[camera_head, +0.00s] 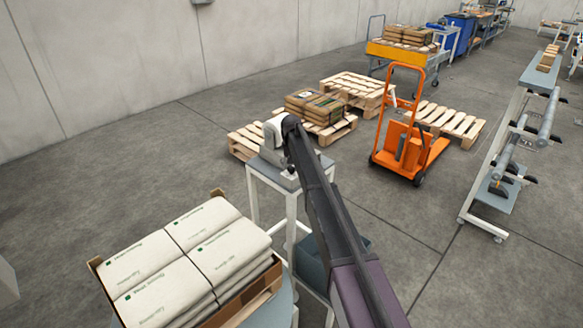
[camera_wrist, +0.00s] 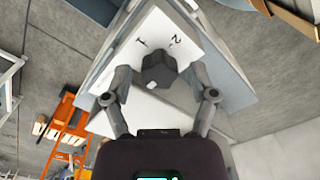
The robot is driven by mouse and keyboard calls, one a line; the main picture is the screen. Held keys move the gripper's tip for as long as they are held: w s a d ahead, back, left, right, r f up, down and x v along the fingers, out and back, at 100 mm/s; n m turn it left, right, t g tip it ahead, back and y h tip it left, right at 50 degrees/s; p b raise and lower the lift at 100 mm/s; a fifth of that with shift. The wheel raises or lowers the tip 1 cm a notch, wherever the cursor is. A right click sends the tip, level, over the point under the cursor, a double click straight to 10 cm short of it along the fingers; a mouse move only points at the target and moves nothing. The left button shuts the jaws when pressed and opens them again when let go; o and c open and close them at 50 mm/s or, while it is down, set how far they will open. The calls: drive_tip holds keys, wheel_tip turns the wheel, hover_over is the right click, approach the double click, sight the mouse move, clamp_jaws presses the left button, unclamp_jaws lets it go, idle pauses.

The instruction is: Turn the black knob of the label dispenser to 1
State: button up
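The label dispenser (camera_head: 272,140) is a pale unit on a small grey-topped stand. In the wrist view its white front panel (camera_wrist: 125,50) is tilted and carries the marks 1 (camera_wrist: 140,43) and 2 (camera_wrist: 174,41). The black knob (camera_wrist: 158,70) sits just below these marks, near the picture's middle. I cannot tell which mark it points to. My gripper (camera_wrist: 160,76) is open, with one finger on each side of the knob and a visible gap on both sides. In the head view my arm's end hides the knob.
The stand (camera_head: 291,208) has white legs. A crate of white sacks (camera_head: 262,285) stands at the front left. Behind are wooden pallets (camera_head: 465,122) with boxes and an orange lift truck (camera_head: 401,140). A roller rack (camera_head: 518,130) stands at the right.

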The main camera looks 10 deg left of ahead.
drive_tip(key=shift+d, duration=0.1)
clamp_jaws()
drive_tip(key=shift+m, duration=0.3)
drive_tip(key=m, duration=0.8)
drive_tip(key=shift+m, duration=0.3)
drive_tip(key=m, duration=0.4)
drive_tip(key=shift+m, duration=0.3)
drive_tip(key=shift+s+m, duration=0.1)
drive_tip(key=shift+m, duration=1.9)
